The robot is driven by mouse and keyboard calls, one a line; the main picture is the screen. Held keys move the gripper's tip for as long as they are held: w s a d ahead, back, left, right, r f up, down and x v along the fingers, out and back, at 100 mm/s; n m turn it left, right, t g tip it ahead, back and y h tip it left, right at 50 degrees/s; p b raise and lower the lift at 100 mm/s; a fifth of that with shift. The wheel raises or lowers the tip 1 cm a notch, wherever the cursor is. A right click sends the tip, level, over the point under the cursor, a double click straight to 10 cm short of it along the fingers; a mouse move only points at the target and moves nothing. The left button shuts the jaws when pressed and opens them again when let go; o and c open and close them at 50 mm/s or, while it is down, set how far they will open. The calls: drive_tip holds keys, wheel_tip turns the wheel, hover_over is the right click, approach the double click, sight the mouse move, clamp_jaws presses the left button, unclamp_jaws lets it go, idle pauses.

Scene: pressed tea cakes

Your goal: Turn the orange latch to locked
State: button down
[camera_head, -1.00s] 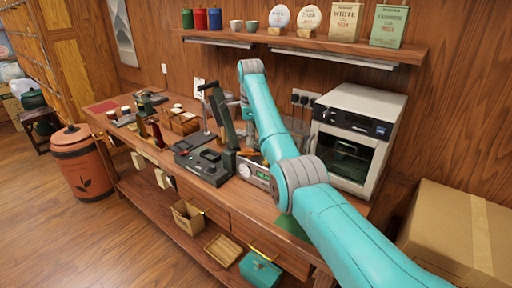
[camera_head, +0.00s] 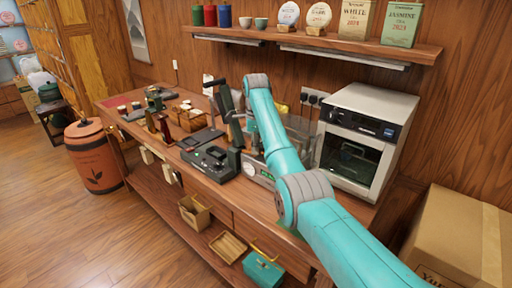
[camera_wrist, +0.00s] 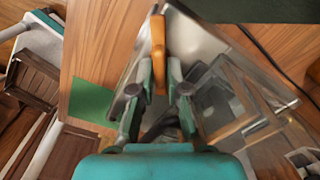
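The orange latch (camera_wrist: 158,40) is an upright bar in the wrist view, in front of a glossy metal and clear-walled case (camera_wrist: 235,95). My gripper (camera_wrist: 161,68) has one finger on each side of the latch. The fingers stand close together and appear shut on its lower part.
A white oven (camera_head: 365,140) stands right of my arm on the bench. A black lever press (camera_head: 213,160) and a box with a green display (camera_head: 259,170) are to the left. A shelf (camera_head: 310,42) with tins runs above. A green mat (camera_wrist: 92,100) lies left of my gripper.

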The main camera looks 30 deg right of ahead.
drive_tip(key=shift+n, duration=0.3)
drive_tip(key=n, duration=0.5)
drive_tip(key=shift+w+d, duration=0.1)
drive_tip(key=shift+w, duration=0.05)
drive_tip(key=n, duration=0.5)
drive_tip(key=shift+w+n, duration=0.2)
drive_tip(key=shift+n, duration=0.2)
idle(0.3)
drive_tip(key=c, duration=1.2)
unclamp_jaws()
drive_tip(key=shift+s, duration=0.1)
